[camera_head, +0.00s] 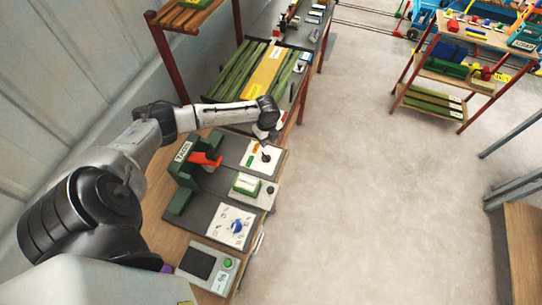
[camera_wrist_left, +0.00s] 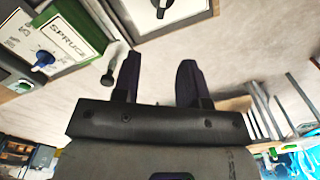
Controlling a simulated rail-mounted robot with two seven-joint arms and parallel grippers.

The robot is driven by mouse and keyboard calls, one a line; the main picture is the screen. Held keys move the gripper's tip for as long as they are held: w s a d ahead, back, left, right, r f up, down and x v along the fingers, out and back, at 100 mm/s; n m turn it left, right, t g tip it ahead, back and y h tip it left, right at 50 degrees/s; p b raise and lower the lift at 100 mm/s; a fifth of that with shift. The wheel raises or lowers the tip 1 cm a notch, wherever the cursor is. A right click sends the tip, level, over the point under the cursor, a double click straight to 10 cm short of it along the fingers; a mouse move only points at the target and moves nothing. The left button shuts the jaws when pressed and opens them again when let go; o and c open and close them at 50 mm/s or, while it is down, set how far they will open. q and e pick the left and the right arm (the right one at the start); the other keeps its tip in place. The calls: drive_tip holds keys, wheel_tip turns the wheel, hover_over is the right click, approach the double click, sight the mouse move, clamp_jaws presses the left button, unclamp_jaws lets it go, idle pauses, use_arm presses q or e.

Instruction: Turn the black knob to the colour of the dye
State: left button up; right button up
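The black knob (camera_head: 265,157) sits on a white panel (camera_head: 254,166) with green and orange marks on the bench. In the left wrist view the black knob (camera_wrist_left: 162,8) shows at the top edge, partly cut off, so its pointing is unclear. My left gripper (camera_head: 265,137) is just beyond and above the knob. In its wrist view the two dark fingers of the left gripper (camera_wrist_left: 158,78) stand apart with nothing between them, and the knob lies beyond the tips. A green block with a label reading SPRUCE (camera_wrist_left: 70,32) stands left there. My right gripper is not in view.
A blue knob (camera_head: 236,226) sits on another white panel, and a grey box with a green button (camera_head: 209,265) is nearer. A green press with a red handle (camera_head: 206,158) stands left of the black knob. The floor (camera_head: 355,180) to the right is clear.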

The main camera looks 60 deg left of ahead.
sight(268, 157)
use_arm(q)
wheel_tip(268, 157, down, 14)
drive_tip(key=shift+r, duration=0.15)
idle(0.5)
clamp_jaws()
idle(0.3)
